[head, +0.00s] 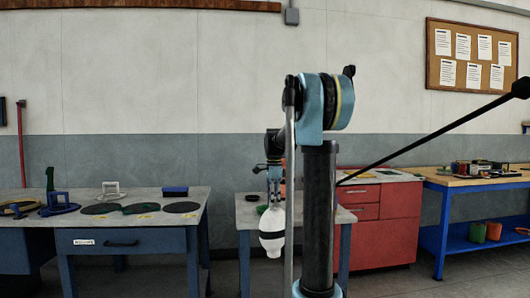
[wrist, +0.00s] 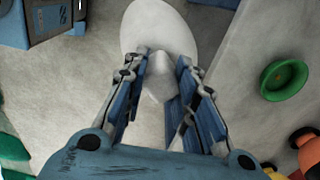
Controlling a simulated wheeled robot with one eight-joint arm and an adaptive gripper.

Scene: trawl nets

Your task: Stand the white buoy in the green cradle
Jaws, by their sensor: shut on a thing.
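The white buoy (head: 271,219) hangs upright below my gripper (head: 275,195) in the head view, in front of the small middle table. It has a grey band around it and narrows toward the bottom. In the wrist view my gripper (wrist: 163,66) has its two blue fingers closed on the narrow end of the buoy (wrist: 158,25). A round green dish, which looks like the green cradle (wrist: 284,80), lies on the pale table top to the right, apart from the buoy. It appears empty. In the head view it is too small to tell clearly.
The middle table's edge (wrist: 222,75) runs between buoy and dish. A blue bench (head: 125,240) with dark discs stands left. A red cabinet (head: 382,225) and a blue-framed workbench (head: 480,182) stand right.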

